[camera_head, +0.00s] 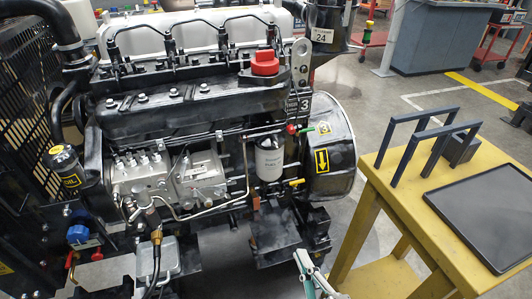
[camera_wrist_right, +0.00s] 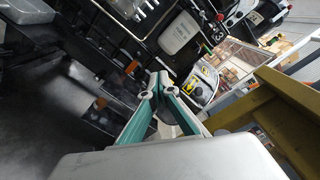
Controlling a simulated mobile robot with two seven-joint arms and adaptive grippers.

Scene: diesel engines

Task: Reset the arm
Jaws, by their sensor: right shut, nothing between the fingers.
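My right gripper (camera_head: 304,262) shows at the bottom edge of the head view, with its pale green fingers pointing up toward the engine. In the right wrist view the gripper (camera_wrist_right: 154,88) is shut, with its fingertips together and nothing between them. It is in front of the lower part of the diesel engine (camera_head: 185,110) and left of the yellow table (camera_head: 385,190). I see no contact with either. My left gripper is in neither view.
A black tray (camera_head: 490,215) and a dark blue frame rack (camera_head: 428,145) stand on the yellow table. The engine carries a red cap (camera_head: 265,62) and a white filter (camera_head: 269,158). Grey floor (camera_head: 385,100) lies open behind the table.

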